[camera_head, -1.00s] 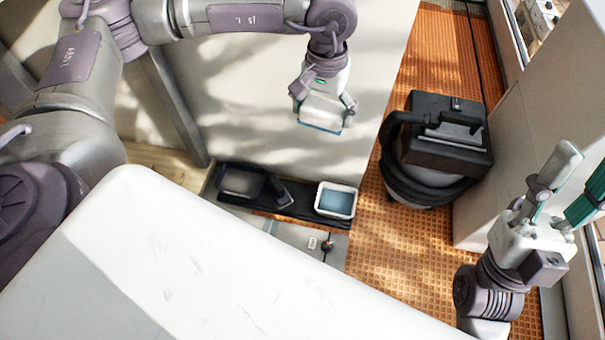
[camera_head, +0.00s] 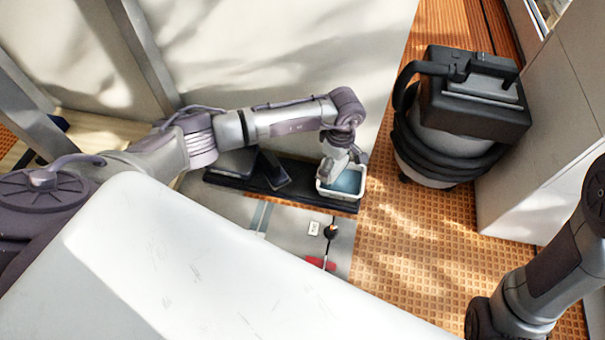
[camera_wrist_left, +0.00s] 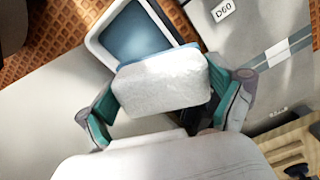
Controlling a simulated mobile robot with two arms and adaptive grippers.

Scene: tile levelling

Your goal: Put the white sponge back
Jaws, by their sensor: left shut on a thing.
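My left gripper (camera_head: 340,166) is shut on the white sponge (camera_wrist_left: 163,82), which has a blue underside edge, in the left wrist view. The sponge sits between the teal fingers, and in the left wrist view it overlaps the near edge of the white-rimmed tub (camera_wrist_left: 92,42) with blue inside. In the head view the gripper is over the tub (camera_head: 322,187), and the sponge is mostly hidden there. I cannot tell whether the sponge touches the tub. My right gripper is out of the head view; only its arm shows at lower right.
The tub stands at the right end of a black tray (camera_head: 300,198) with dark tools (camera_head: 272,171) on it. A black-topped vacuum (camera_head: 470,95) stands to the right on orange grating. Grey tiles (camera_head: 290,225), a small label and a red-handled item (camera_head: 320,263) lie in front.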

